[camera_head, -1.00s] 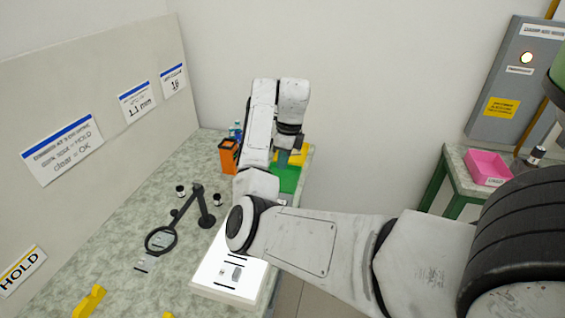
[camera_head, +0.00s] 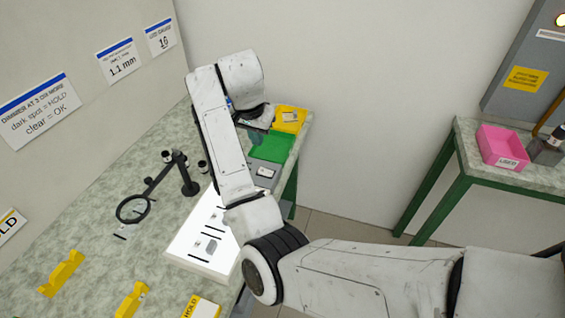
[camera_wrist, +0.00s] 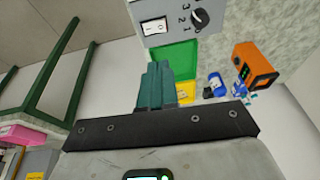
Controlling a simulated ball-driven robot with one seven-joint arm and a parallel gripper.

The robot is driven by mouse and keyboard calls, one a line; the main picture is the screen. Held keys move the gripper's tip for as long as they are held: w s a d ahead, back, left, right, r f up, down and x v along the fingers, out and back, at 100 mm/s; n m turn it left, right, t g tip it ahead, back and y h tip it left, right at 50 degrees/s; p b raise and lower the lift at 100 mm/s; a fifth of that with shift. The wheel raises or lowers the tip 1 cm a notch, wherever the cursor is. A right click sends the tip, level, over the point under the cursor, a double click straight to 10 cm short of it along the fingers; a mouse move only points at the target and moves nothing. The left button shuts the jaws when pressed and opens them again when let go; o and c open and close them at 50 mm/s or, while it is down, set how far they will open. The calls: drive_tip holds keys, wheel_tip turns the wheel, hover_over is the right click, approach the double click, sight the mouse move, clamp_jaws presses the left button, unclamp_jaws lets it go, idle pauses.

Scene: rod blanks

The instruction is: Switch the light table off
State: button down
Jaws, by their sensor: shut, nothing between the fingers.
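The light table (camera_head: 186,256) glows white on the bench in the head view, partly hidden by my arm. Small parts and dark strips lie on its lit top. In the wrist view a grey control panel (camera_wrist: 178,38) carries a white rocker switch (camera_wrist: 153,27) and a black dimmer knob (camera_wrist: 200,17) with numbers beside it. My gripper (camera_wrist: 155,68) is shut and empty, its dark teal fingers below the switch in that picture and apart from it. In the head view the gripper is mostly hidden behind my arm.
A green tray (camera_head: 274,147) and a yellow tray (camera_head: 289,119) lie at the bench's far end. A magnifier (camera_head: 133,209) on a stand is left of the light table. An orange device (camera_wrist: 256,63) shows in the wrist view. A pink bin (camera_head: 501,147) stands on another table.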

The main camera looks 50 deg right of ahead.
idle(0.4)
drive_tip(key=p, duration=0.2)
approach(262, 171)
drive_tip(key=x, duration=0.5)
drive_tip(key=shift+w+d+f, duration=0.1)
drive_tip(key=shift+d, duration=0.15)
drive_tip(key=shift+f, duration=0.65)
drive_tip(key=shift+w+a+f+b, duration=0.1)
drive_tip(key=shift+w+f+b, duration=0.05)
drive_tip(key=shift+f+b, duration=0.15)
